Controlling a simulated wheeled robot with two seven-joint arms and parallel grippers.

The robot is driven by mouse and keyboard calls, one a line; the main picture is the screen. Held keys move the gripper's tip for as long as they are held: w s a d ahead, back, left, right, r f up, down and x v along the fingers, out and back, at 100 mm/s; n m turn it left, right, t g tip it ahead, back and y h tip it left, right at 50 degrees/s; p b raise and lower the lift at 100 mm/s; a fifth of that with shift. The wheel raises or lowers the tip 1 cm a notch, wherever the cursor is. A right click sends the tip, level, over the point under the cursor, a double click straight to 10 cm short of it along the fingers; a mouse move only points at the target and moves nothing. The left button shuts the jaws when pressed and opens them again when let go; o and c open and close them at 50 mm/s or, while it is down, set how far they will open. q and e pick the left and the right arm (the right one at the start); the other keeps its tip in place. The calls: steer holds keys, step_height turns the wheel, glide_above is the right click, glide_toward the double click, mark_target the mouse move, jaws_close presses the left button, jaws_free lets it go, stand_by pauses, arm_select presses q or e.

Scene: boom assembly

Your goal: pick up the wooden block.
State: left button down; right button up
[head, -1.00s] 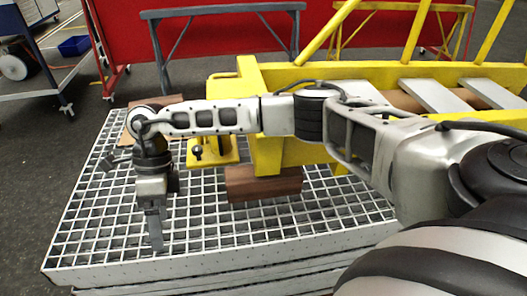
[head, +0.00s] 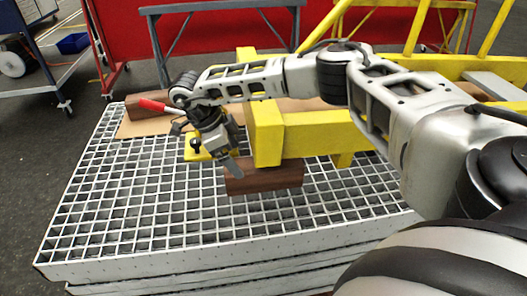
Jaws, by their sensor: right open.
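A dark brown wooden block (head: 268,181) lies on the white grating table, under the end of the yellow boom. A second brown wooden block (head: 136,108) lies at the back left on a flat tan board. My right gripper (head: 233,166) is open and empty, tilted down to the right. Its fingertips are at the upper left of the block under the boom in the picture; I cannot tell whether they touch it. My left gripper is not in view.
The yellow boom (head: 310,135) runs off to the right over the table. A yellow plate with a black knob (head: 196,146) sits behind my right gripper. A red handle (head: 152,104) shows by the back block. The grating table's (head: 130,225) front left is clear.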

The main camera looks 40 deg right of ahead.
mark_target(242, 166)
steer(key=shift+b+x, duration=0.3)
steer(key=shift+x, duration=2.4)
steer(key=shift+s+a, duration=0.15)
steer(key=shift+s, duration=0.05)
steer(key=c, duration=1.2)
steer(key=shift+r, duration=0.1)
steer(key=shift+c, duration=1.4)
